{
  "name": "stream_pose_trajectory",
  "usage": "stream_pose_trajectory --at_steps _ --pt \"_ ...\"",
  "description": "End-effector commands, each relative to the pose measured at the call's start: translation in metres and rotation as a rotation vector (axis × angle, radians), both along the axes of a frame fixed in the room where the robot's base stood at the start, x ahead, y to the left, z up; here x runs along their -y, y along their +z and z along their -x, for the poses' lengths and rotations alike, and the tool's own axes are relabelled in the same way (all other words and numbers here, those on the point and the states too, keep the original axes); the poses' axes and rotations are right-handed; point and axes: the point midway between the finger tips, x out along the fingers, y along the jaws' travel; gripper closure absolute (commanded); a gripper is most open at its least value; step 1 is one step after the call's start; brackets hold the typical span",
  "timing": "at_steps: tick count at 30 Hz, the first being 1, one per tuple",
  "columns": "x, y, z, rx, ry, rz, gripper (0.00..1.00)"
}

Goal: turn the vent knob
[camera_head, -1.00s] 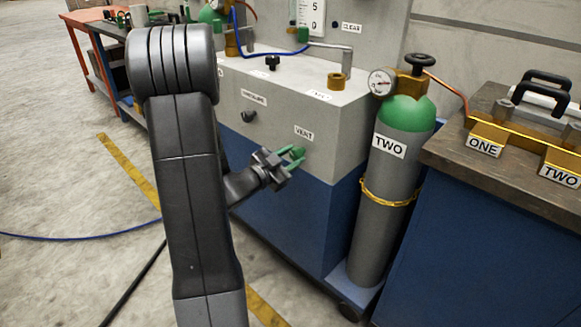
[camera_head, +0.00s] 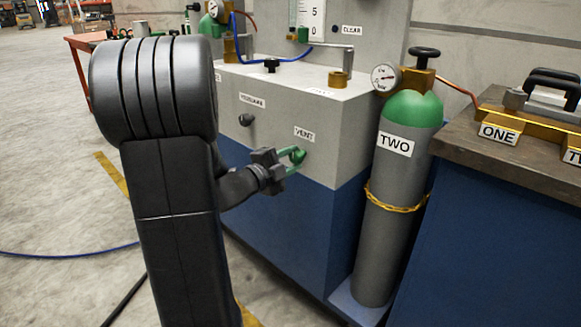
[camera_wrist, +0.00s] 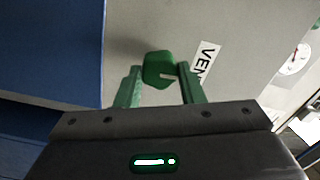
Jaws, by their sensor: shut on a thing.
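The green vent knob (camera_head: 298,157) sits on the grey front face of the cabinet, just below the white VENT label (camera_head: 304,134). In the wrist view the knob (camera_wrist: 159,70) lies between the tips of my two green fingers, with a slot showing on its right side. My gripper (camera_head: 292,161) reaches it from the left and front and is shut on it. The VENT label (camera_wrist: 204,66) is tilted and partly cut off by my right finger in the wrist view.
A dark knob (camera_head: 246,119) is on the same face to the left. A grey gas cylinder (camera_head: 383,200) marked TWO, with a gauge (camera_head: 385,77), stands right of the cabinet. A workbench (camera_head: 500,165) is farther right. Open floor (camera_head: 60,190) lies to the left.

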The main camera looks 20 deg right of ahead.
Motion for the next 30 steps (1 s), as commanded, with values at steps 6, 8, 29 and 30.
stream_pose_trajectory --at_steps 6,8,29,30 --pt "-0.0001 -0.0023 0.0007 0.063 -0.001 -0.029 0.88" --pt "-0.0001 -0.0020 0.0007 0.073 -0.001 -0.033 0.88" --pt "-0.0001 -0.0011 0.0005 0.086 -0.001 -0.039 0.43" --pt "0.0000 -0.0010 0.0004 0.086 -0.001 -0.038 0.43"
